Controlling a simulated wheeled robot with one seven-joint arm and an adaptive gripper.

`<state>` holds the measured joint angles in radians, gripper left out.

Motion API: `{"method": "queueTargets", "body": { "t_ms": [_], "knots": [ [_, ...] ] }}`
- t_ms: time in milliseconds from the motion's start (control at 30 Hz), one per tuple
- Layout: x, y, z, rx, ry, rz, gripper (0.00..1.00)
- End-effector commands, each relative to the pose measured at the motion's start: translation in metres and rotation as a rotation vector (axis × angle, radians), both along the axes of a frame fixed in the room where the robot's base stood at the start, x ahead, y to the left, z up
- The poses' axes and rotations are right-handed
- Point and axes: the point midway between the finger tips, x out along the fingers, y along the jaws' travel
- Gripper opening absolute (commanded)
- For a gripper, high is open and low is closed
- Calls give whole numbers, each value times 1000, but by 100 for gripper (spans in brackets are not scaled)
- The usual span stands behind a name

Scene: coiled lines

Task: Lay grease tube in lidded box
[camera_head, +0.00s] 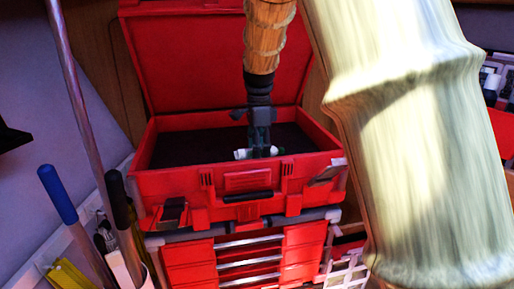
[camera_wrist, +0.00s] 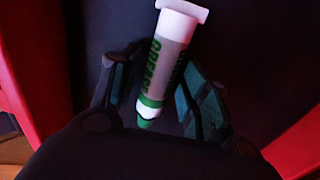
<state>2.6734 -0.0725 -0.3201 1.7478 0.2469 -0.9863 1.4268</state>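The white grease tube (camera_wrist: 166,58) with green lettering and a green end lies between my two fingers in the wrist view. In the head view the tube (camera_head: 242,154) shows low inside the red lidded box (camera_head: 165,188), partly hidden by my gripper (camera_head: 260,146). The box lid (camera_head: 215,60) stands open at the back. My gripper (camera_wrist: 157,82) points down into the box, its fingers spread on either side of the tube. A dark gap shows between the left finger and the tube. Whether the tube rests on the dark box floor is hard to tell.
The box stands on a red drawer cabinet (camera_head: 190,255) with silver handles. Blue- and black-handled tools (camera_head: 58,195) stand at the left, with a long pole (camera_head: 72,80). A white basket (camera_head: 347,272) is at the lower right. The box interior around the tube looks clear.

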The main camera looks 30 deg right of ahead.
Motion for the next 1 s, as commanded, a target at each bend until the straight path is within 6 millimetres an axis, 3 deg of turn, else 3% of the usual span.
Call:
{"method": "queueTargets", "body": {
  "t_ms": [467,1000],
  "knots": [
    [1,0,10,-1,-3,1,51],
    [2,-1,100,-1,-3,0,51]
  ]
}}
